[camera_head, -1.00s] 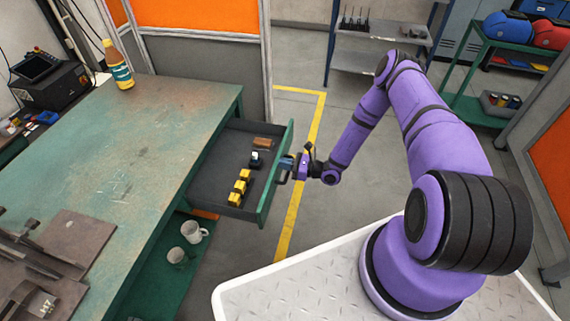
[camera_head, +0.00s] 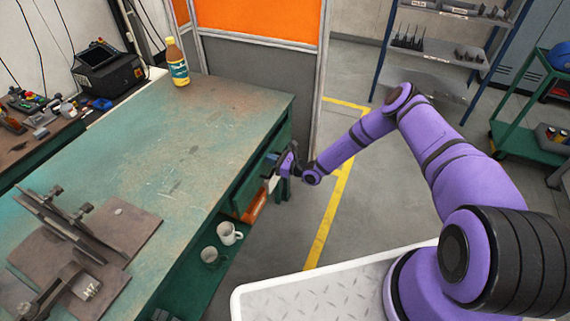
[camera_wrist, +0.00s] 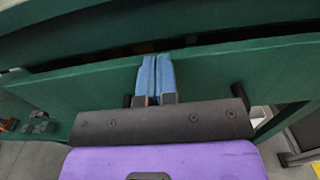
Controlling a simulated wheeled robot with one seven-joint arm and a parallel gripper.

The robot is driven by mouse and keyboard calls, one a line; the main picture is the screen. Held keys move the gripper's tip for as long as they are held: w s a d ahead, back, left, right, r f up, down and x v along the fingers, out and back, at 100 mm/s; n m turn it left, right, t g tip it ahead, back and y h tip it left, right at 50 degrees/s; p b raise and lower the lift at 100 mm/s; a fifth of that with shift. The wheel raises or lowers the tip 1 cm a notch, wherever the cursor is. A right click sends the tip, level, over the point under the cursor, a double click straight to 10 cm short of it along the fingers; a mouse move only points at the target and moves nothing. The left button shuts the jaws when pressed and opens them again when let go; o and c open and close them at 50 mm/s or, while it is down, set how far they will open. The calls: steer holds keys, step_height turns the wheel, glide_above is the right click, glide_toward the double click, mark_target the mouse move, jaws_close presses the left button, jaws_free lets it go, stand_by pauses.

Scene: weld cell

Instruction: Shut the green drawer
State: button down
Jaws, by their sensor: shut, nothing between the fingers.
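The green drawer (camera_wrist: 230,65) is under the green-topped workbench (camera_head: 190,140). Its inside and contents do not show in the head view. In the wrist view its front fills the middle, with a dark gap between its top edge and the bench above; I cannot tell whether it is fully flush. My gripper (camera_head: 272,165) is at the drawer front in the head view. In the wrist view its two blue fingers (camera_wrist: 155,66) are together, with nothing between them, against or very close to the front. Dark handle ends show on both sides, the rest hidden by my gripper.
A bottle (camera_head: 177,62) stands at the bench's far corner. Fixture plates (camera_head: 110,225) lie on its near left. Mugs (camera_head: 228,233) sit on the lower shelf (camera_head: 185,285). An orange-and-grey partition (camera_head: 258,60) stands behind the bench.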

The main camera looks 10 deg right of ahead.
steer(key=shift+x, duration=1.2)
steer(key=shift+w+a+r, duration=0.1)
steer(key=shift+a+r, duration=0.1)
steer(key=shift+r, duration=0.05)
